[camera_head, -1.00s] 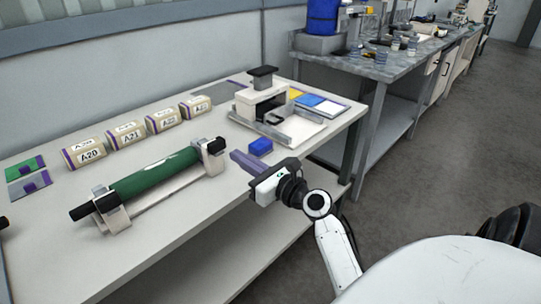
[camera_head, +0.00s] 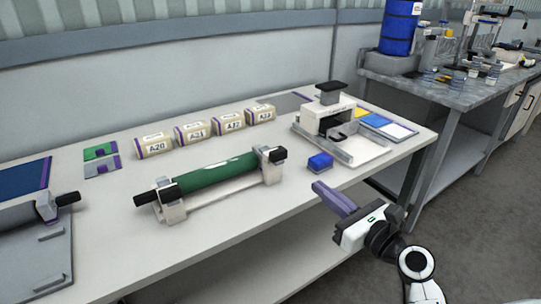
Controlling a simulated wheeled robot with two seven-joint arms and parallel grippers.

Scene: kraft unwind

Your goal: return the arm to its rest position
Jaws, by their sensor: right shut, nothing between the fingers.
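My right gripper (camera_head: 333,198) is in the head view at the lower right, its purple fingers pointing up and left towards the table's front edge. The fingers are together with nothing between them. My right arm comes in from the lower right corner, beside the table. My left gripper does not show.
A grey-and-blue fixture (camera_head: 28,250) is at left. Floor is open at lower right.

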